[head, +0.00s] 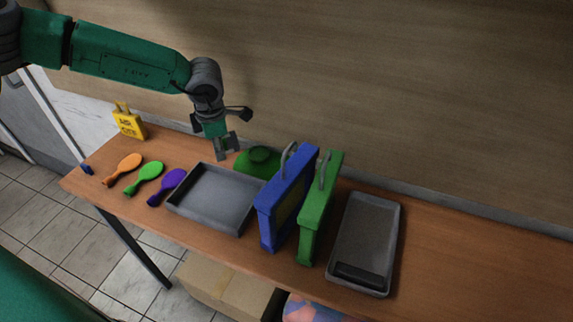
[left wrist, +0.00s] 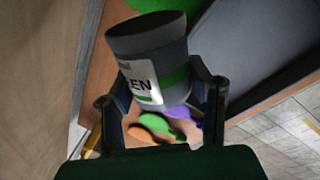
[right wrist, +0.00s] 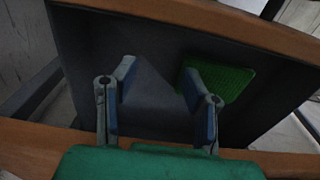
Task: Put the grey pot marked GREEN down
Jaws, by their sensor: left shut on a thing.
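The grey pot (left wrist: 147,42) has a green band and a white label; only "EN" of its large lettering reads clearly. My left gripper (left wrist: 163,104) is shut on it, one finger on each side, and the pot sits tilted in the left wrist view. In the head view my left gripper (head: 227,146) hangs over the back of the table, behind the grey tray (head: 196,212). The pot is small and hard to tell from the fingers there. My right gripper (right wrist: 158,88) is open and empty in the right wrist view, and is out of the head view.
Orange (head: 128,162), green (head: 150,171) and purple (head: 173,181) paddle shapes lie left of the tray. A rounded green object (head: 259,159) is behind it. Blue (head: 284,212) and green (head: 318,213) cases stand right of it, then a second tray (head: 368,235). The table's right end is clear.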

